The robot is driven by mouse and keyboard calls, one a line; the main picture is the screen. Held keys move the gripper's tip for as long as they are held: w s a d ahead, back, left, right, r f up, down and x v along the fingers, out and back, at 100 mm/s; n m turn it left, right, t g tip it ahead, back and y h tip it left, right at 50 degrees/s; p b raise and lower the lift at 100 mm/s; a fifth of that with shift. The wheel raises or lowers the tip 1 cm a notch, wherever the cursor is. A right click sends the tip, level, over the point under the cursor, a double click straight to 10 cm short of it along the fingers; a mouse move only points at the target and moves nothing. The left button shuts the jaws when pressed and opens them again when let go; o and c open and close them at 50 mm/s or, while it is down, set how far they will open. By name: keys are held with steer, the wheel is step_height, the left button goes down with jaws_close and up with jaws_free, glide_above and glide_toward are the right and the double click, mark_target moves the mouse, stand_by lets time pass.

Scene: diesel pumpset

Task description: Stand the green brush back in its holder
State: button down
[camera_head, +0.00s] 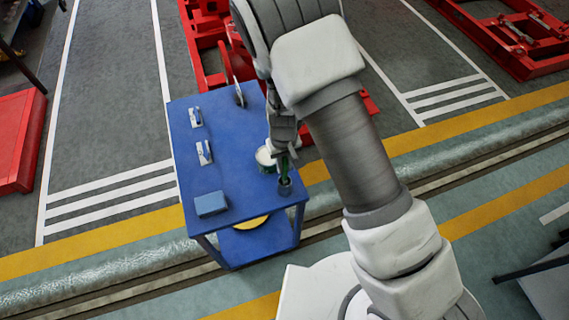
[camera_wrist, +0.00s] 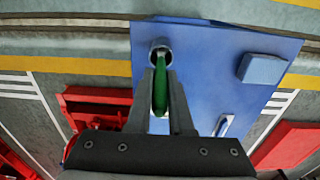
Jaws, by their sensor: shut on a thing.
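The green brush (camera_head: 283,167) is in my gripper (camera_head: 283,152), which points down over the right front corner of the blue table. The wrist view shows the green brush (camera_wrist: 159,95) between the two fingers of my gripper (camera_wrist: 161,78). The holder, a small grey round cup (camera_head: 285,188), stands on the table near its front right corner. The brush's lower end is at the holder's mouth in the head view. In the wrist view the open holder (camera_wrist: 160,47) lies just beyond the fingertips. I cannot tell whether the brush's end is inside it.
The blue table (camera_head: 232,175) also bears a white-topped tin (camera_head: 265,157) close to the gripper, a blue box (camera_head: 211,204), two tools with blue handles (camera_head: 205,152) (camera_head: 196,117) and an upright disc (camera_head: 239,92). The table's middle is clear. Red frames stand behind.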

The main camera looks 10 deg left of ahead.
steer(key=shift+f+b, duration=0.8)
steer(key=shift+f, duration=0.25)
steer(key=c, duration=0.7)
jaws_free()
steer(key=shift+c, duration=0.2)
steer(key=shift+r, duration=0.15)
steer(key=shift+r+p, duration=3.2)
steer(key=shift+r, duration=1.2)
